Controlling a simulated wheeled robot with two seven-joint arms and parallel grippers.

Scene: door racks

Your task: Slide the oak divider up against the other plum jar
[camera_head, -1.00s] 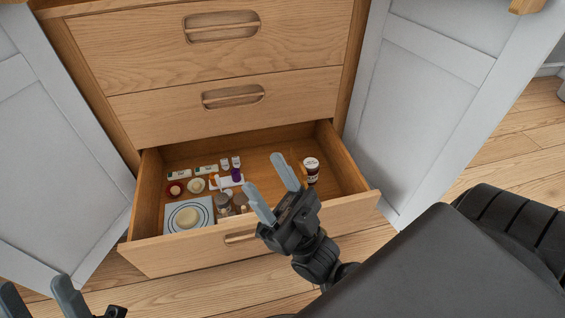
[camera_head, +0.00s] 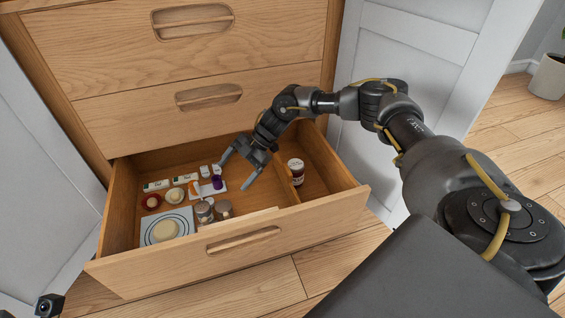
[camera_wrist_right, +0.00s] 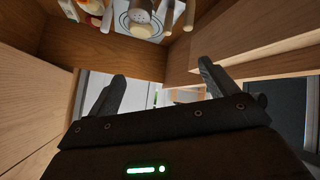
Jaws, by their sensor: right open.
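The oak divider (camera_head: 289,186) stands on edge in the open bottom drawer, right of its middle in the head view. A dark plum jar (camera_head: 297,171) with a white lid and label stands just right of it; I cannot tell if they touch. My left gripper's fingers are out of view.
A shaker also shows in the wrist view (camera_wrist_right: 140,18). Closed drawers rise behind.

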